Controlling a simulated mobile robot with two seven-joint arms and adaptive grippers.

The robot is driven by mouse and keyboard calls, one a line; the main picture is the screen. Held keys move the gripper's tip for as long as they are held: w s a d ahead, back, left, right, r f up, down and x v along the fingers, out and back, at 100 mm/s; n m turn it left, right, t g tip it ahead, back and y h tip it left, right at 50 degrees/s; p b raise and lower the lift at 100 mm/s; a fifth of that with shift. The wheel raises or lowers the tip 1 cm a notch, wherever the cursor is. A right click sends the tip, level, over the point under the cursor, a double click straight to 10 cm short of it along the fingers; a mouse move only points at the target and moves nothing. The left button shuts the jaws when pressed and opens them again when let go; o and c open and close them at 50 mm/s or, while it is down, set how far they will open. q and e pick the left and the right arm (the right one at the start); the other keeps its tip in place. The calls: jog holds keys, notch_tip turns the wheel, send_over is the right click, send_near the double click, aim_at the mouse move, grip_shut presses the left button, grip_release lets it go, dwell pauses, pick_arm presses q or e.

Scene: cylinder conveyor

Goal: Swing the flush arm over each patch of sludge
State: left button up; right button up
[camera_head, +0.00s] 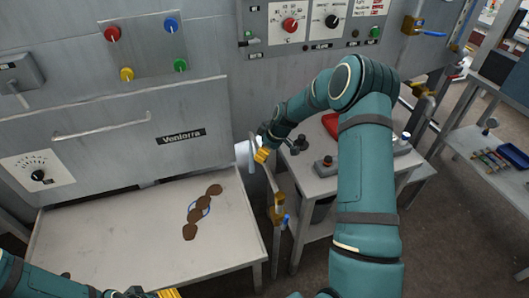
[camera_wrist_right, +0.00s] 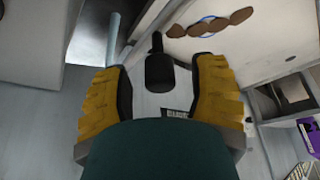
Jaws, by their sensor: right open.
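Several brown sludge patches (camera_head: 195,215) lie in a slanting line on the pale work surface (camera_head: 110,225), with a blue-edged oval mark beneath the middle ones. The same line of patches (camera_wrist_right: 175,30) shows at the top of the right wrist view. My right gripper (camera_head: 264,156) is open at the right edge of the surface, by an upright pale tube (camera_head: 252,150), possibly the flush arm. In the right wrist view a black handle (camera_wrist_right: 158,70) stands between the open yellow fingers, with visible gaps on both sides. My left gripper (camera_head: 165,293) is cut off at the bottom edge.
A grey panel with coloured knobs (camera_head: 112,33) and a long bar handle (camera_head: 100,126) stands behind the surface. A brass-coloured valve (camera_head: 279,200) is just below my right gripper. A side table (camera_head: 310,180) with a red tray (camera_head: 331,124) stands to the right.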

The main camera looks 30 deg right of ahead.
jog(key=shift+o, duration=0.2)
jog(key=shift+f, duration=0.15)
grip_shut()
jog(key=shift+a, duration=0.1)
jog(key=a+n+g+y+b, duration=0.1)
jog(key=a+n+g+b, duration=0.1)
jog(key=a+n, duration=0.4)
jog(key=shift+s+a+n+y+b, duration=0.35)
jog(key=shift+a+b, duration=0.35)
jog(key=shift+a, duration=0.95)
jog(key=shift+w, duration=0.1)
